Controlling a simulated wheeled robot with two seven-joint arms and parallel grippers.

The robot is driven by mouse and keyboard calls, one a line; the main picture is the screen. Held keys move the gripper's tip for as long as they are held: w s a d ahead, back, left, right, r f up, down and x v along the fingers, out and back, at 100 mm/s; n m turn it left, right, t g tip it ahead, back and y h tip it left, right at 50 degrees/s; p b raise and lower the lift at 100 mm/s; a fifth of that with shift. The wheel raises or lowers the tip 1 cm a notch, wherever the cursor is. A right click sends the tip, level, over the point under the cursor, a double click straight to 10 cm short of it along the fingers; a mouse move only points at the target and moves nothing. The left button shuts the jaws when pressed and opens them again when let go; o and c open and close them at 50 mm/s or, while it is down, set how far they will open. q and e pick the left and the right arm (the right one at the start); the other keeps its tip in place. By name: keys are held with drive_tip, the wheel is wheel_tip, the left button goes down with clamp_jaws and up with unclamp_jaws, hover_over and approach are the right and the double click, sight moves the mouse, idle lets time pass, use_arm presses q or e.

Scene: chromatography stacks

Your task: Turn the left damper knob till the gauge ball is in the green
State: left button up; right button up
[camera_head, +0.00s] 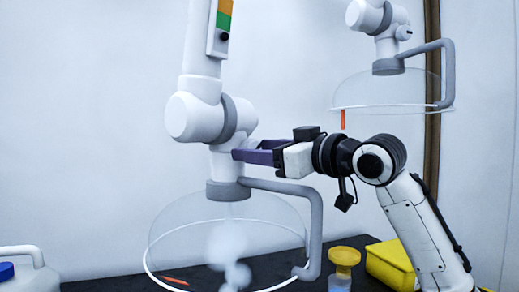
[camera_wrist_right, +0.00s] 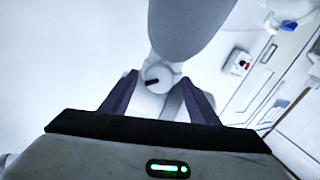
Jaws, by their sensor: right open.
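The left extraction arm carries a gauge (camera_head: 220,24) with an orange band above a green band. Its black ball (camera_head: 225,37) sits at the bottom, just below the green. The left damper knob (camera_wrist_right: 158,77) is a white round knob with a short black mark, seen in the right wrist view. My right gripper (camera_head: 240,155) is open at the left arm's lower joint, its purple fingers pointing left. In the wrist view its fingers (camera_wrist_right: 158,90) lie on either side of the knob; contact is unclear. In the head view the fingers hide the knob. My left gripper is out of view.
A clear hood (camera_head: 175,215) with a grey handle (camera_head: 316,230) hangs below, with white vapour under it. A second hood (camera_head: 390,88) hangs at upper right. A yellow-topped container (camera_head: 344,257) and yellow box (camera_head: 390,262) stand on the dark bench.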

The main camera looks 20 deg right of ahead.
use_arm(q)
drive_tip(key=shift+w+r, duration=0.2)
drive_tip(key=shift+w, duration=0.05)
use_arm(e)
drive_tip(key=shift+c, duration=0.2)
drive_tip(key=shift+w, duration=0.1)
drive_tip(key=c, duration=1)
drive_tip(key=shift+r+n+p, duration=0.1)
drive_tip(key=shift+n+p, duration=0.9)
drive_tip(key=shift+p, duration=0.05)
drive_tip(key=shift+n+p, duration=0.7)
drive_tip(key=shift+n, duration=0.4)
drive_tip(key=shift+n+y, duration=0.3)
drive_tip(key=shift+f, duration=0.25)
drive_tip(key=o, duration=1)
use_arm(q)
drive_tip(key=shift+s+r, duration=0.2)
drive_tip(key=shift+r, duration=0.9)
use_arm(e)
drive_tip(key=shift+o, duration=0.2)
